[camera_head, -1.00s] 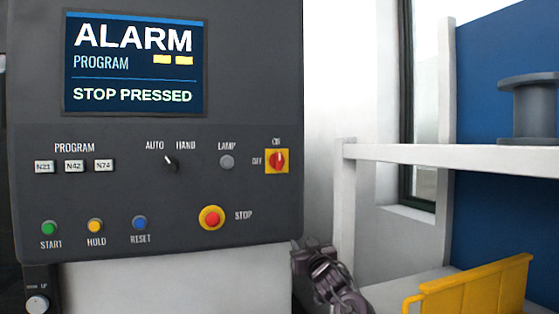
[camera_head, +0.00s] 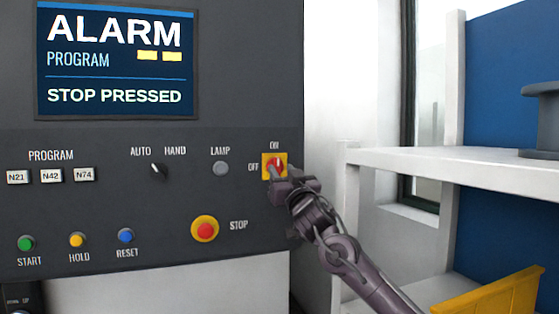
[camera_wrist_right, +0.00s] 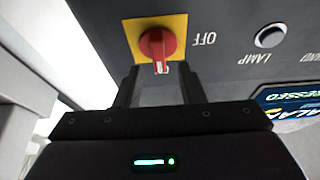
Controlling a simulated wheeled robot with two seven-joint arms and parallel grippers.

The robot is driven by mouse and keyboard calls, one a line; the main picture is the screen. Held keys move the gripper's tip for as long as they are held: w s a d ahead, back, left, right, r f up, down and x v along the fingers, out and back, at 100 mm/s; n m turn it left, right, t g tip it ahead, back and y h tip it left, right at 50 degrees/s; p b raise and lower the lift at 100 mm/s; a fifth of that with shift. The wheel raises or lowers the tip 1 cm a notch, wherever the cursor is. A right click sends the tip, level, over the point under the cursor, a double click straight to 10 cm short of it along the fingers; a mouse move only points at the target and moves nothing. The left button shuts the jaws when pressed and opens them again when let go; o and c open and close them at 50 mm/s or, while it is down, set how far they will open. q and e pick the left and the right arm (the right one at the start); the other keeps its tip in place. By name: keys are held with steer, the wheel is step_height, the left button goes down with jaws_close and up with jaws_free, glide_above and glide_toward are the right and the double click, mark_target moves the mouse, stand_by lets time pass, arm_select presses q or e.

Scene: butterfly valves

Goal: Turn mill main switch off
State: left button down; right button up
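The main switch is a red rotary knob (camera_head: 274,163) on a yellow square plate (camera_head: 264,157) at the panel's right edge. ON is printed above it and OFF to its left. In the upside-down wrist view, the knob (camera_wrist_right: 158,42) has its white mark on the ON side. My right gripper (camera_head: 277,172) is at the switch and covers its lower part in the head view. In the wrist view, the right gripper's (camera_wrist_right: 156,70) two fingers are apart, one toward each side of the knob. Contact cannot be told. My left gripper is not in view.
The red STOP button (camera_head: 205,229) sits below left of the switch. The LAMP button (camera_head: 220,168) and the AUTO/HAND selector (camera_head: 159,170) are further left. The screen (camera_head: 118,60) reads ALARM, STOP PRESSED. A white shelf (camera_head: 450,163) stands to the right.

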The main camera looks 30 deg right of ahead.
mark_target(276, 167)
steer(key=shift+p+x, duration=0.35)
steer(key=shift+x, duration=0.75)
steer(key=shift+w+d+f, duration=0.15)
steer(key=shift+w, duration=0.15)
steer(key=shift+s, duration=0.1)
jaws_close()
